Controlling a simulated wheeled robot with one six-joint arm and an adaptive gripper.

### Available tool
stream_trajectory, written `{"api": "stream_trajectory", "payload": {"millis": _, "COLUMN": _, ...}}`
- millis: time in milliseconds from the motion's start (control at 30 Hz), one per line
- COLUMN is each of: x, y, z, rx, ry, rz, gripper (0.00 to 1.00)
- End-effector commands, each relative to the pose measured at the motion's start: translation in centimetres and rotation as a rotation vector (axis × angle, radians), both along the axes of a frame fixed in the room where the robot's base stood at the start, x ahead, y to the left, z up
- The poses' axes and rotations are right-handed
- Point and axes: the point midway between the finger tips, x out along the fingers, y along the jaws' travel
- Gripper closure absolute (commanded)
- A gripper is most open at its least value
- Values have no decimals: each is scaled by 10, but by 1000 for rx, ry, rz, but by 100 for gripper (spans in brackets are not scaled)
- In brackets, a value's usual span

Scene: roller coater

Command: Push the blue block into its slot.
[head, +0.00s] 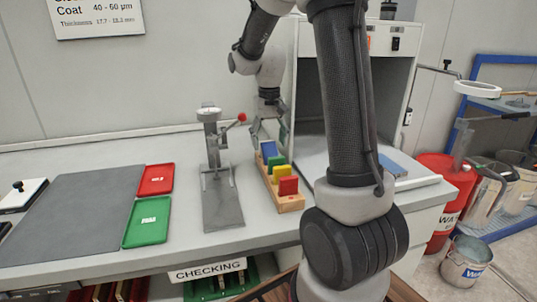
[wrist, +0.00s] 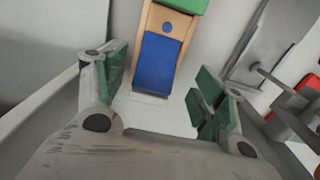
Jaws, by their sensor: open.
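The blue block (head: 268,149) is at the far end of the wooden rack (head: 291,204). In the wrist view the blue block (wrist: 159,62) shows a broad face, next to a bare strip of wood with a round blue-grey spot (wrist: 167,27). How deep it sits in the rack, I cannot tell. My gripper (head: 267,127) is above and behind that end of the rack. In the wrist view my gripper (wrist: 161,72) is open, its green-padded fingers on either side of the blue block's near end, with visible gaps. Nothing is held.
Green (head: 277,163), yellow and red (head: 288,186) blocks stand along the rack towards the front. A metal stand with a red-knobbed lever (head: 212,150) is left of the rack. A red tray (head: 156,179) and green tray (head: 148,221) lie further left. A grey cabinet stands right.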

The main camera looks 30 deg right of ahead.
Motion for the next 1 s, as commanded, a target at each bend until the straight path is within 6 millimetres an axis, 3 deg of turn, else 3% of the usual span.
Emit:
{"api": "stream_trajectory", "payload": {"millis": 200, "x": 0, "y": -3, "z": -30, "rx": 1, "ry": 2, "rz": 0, "gripper": 30}}
{"api": "stream_trajectory", "payload": {"millis": 467, "x": 0, "y": -3, "z": -33, "rx": 0, "ry": -1, "rz": 0, "gripper": 30}}
{"api": "stream_trajectory", "payload": {"millis": 733, "x": 0, "y": -3, "z": -33, "rx": 0, "ry": 0, "rz": 0, "gripper": 78}}
{"api": "stream_trajectory", "payload": {"millis": 1000, "x": 0, "y": -3, "z": -32, "rx": 0, "ry": -1, "rz": 0, "gripper": 82}}
